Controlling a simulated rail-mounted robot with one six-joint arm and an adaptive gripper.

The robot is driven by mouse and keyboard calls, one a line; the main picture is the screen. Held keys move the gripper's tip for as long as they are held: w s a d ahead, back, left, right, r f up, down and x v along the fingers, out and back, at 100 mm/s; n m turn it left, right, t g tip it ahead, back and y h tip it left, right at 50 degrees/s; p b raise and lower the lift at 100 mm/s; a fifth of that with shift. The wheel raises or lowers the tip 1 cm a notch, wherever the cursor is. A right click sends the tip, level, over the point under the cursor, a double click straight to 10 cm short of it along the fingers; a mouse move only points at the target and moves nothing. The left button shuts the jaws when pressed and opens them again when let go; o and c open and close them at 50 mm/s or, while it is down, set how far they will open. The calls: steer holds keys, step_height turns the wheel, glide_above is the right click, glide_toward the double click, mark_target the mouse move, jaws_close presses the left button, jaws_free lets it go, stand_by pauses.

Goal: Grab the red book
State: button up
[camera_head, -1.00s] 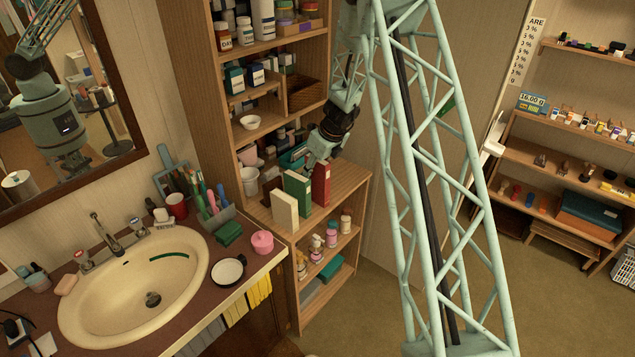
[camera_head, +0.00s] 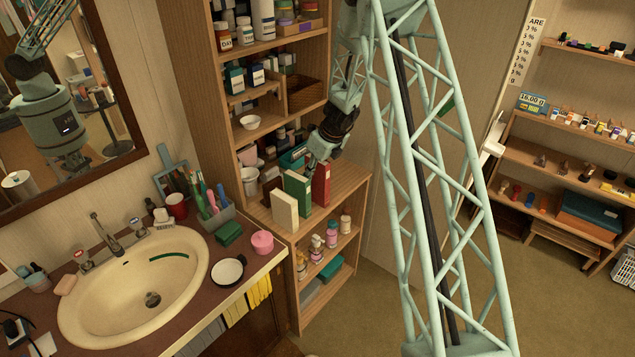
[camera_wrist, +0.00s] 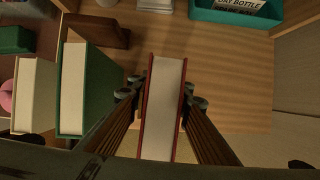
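The red book (camera_head: 321,184) stands upright on the wooden shelf top, to the right of a green book (camera_head: 297,193) and a cream book (camera_head: 284,210). In the wrist view the red book (camera_wrist: 163,108) is seen from above, its pale page edge between red covers. My gripper (camera_head: 317,163) is just above and behind the books in the head view. In the wrist view my gripper (camera_wrist: 163,92) has one finger on each side of the red book, with the pads appearing to touch both covers. The lower finger contact is hidden.
The green book (camera_wrist: 83,90) stands left of my left finger, with a gap. A dark wooden block (camera_wrist: 101,32) and a teal box (camera_wrist: 235,12) are farther back. The shelf top right of the red book is bare. A sink (camera_head: 120,310) is at the left.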

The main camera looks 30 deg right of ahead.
steer(key=c, duration=0.4)
steer(key=shift+r, duration=0.15)
steer(key=s+r+b, duration=0.1)
steer(key=s, duration=0.4)
steer(key=s+r+b, duration=0.1)
steer(key=s+r, duration=0.1)
steer(key=s, duration=0.3)
steer(key=s+d+r+b, duration=0.1)
steer(key=s+r, duration=0.1)
steer(key=s, duration=0.4)
steer(key=shift+r, duration=0.15)
stand_by(0.4)
steer(key=shift+w, duration=0.1)
stand_by(0.4)
